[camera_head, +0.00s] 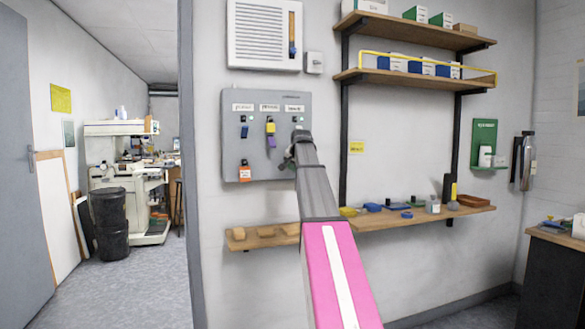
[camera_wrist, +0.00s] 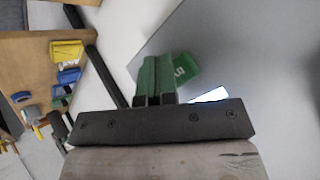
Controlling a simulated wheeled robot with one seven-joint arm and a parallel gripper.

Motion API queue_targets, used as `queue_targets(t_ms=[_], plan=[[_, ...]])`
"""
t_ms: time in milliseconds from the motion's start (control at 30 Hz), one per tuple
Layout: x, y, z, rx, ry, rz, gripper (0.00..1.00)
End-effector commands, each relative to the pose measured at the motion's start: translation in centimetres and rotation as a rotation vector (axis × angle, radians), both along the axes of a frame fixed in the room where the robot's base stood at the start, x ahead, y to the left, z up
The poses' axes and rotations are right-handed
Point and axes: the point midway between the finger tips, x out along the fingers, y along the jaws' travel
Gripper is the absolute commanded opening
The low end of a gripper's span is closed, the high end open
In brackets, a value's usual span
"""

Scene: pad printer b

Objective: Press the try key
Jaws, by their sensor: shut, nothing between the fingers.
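The grey control panel (camera_head: 262,147) is on the wall, with three white labels across its top and small dark and green parts below each. I cannot make out which part is the try key. Contact cannot be told.
A wooden shelf (camera_head: 375,219) with small items runs below the panel to the right. Two upper shelves (camera_head: 415,77) hold boxes. A vented wall unit (camera_head: 264,35) is above the panel. A doorway with a black bin (camera_head: 110,222) is at left.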

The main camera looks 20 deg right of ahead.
Motion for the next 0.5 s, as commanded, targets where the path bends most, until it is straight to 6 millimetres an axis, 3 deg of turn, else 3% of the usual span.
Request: queue_targets(t_ms=[500], plan=[[-1.01, 0.01, -0.02, 0.0, 0.0, 0.0, 0.0]])
